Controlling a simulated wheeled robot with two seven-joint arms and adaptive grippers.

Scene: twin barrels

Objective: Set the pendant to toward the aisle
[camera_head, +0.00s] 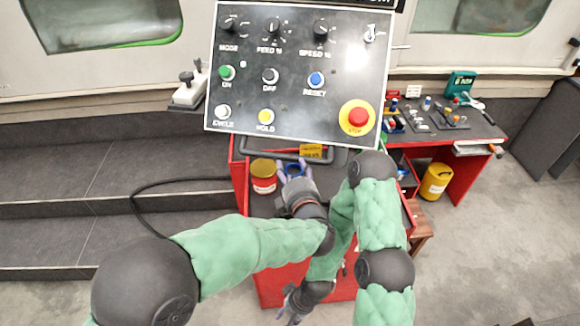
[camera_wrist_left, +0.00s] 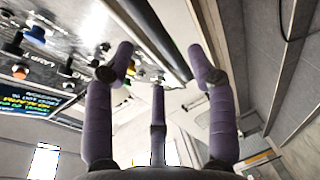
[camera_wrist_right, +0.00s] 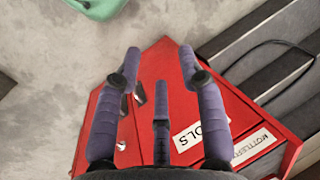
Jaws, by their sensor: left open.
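The pendant (camera_head: 300,92) is a tilted dark panel with a pale edge, several knobs and buttons, and a red stop button on a yellow disc. It fills the upper middle of the head view. A dark handle bar (camera_head: 285,154) runs below its lower edge. My left gripper (camera_head: 293,168) is open and empty just below this bar. In the left wrist view the bar (camera_wrist_left: 152,32) runs between and beyond the open fingers (camera_wrist_left: 160,62); contact cannot be told. My right gripper (camera_wrist_right: 158,68) is open and empty, low beside a red cabinet.
A red bench (camera_head: 458,180) with tools and a yellow can (camera_head: 435,181) stands at right.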

